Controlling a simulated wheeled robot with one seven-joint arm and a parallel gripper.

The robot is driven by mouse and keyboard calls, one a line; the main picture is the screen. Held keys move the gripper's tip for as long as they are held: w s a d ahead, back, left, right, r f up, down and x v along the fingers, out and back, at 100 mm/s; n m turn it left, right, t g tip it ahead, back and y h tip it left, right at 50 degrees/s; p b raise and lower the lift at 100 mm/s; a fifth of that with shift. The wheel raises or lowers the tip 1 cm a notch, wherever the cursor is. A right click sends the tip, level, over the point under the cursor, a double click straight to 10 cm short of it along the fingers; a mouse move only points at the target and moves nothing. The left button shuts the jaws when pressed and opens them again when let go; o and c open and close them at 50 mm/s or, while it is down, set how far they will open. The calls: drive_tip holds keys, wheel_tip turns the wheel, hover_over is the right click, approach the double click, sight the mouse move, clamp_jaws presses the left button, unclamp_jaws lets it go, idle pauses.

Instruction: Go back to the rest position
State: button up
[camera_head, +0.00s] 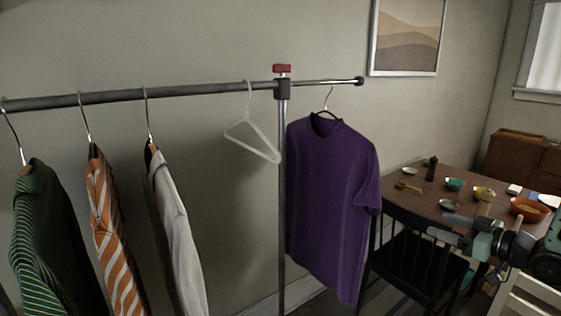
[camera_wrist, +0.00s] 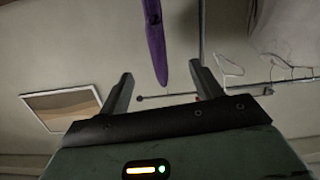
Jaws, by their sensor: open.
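My gripper (camera_head: 462,220) is at the right of the head view, in front of the dining table, well to the right of the clothes rack. In the wrist view its two fingers (camera_wrist: 160,74) are spread apart with nothing between them. The purple shirt (camera_head: 330,205) hangs on a hanger at the rack's right end, clear of my gripper. In the wrist view, which looks turned upside down, the purple shirt (camera_wrist: 155,38) shows as a narrow strip beyond the fingers.
The rack's rail (camera_head: 190,91) holds an empty white hanger (camera_head: 252,138), a green striped shirt (camera_head: 45,240), an orange striped shirt (camera_head: 115,235) and a pale shirt (camera_head: 178,235). A black chair (camera_head: 415,250) and a table (camera_head: 420,187) with dishes stand near my arm.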

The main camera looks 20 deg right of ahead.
drive_tip(key=w+a+n+g+h, duration=0.1)
drive_tip(key=w+a+g+h, duration=0.4)
drive_tip(key=a, duration=1.1)
drive_tip(key=a+g+y, duration=0.2)
drive_tip(key=a, duration=0.7)
drive_tip(key=s+a+r+g, duration=0.1)
drive_tip(key=s+a+g, duration=0.1)
drive_tip(key=s+a, duration=0.3)
drive_tip(key=s+a+n+g+h, duration=0.1)
drive_tip(key=s+a+g, duration=0.2)
drive_tip(key=s, duration=0.9)
drive_tip(key=s+a+r+n+g+h+b, duration=0.1)
drive_tip(key=s+a+g, duration=0.2)
drive_tip(key=s+a, duration=0.5)
drive_tip(key=shift+s+r, duration=0.35)
drive_tip(key=shift+s, duration=0.4)
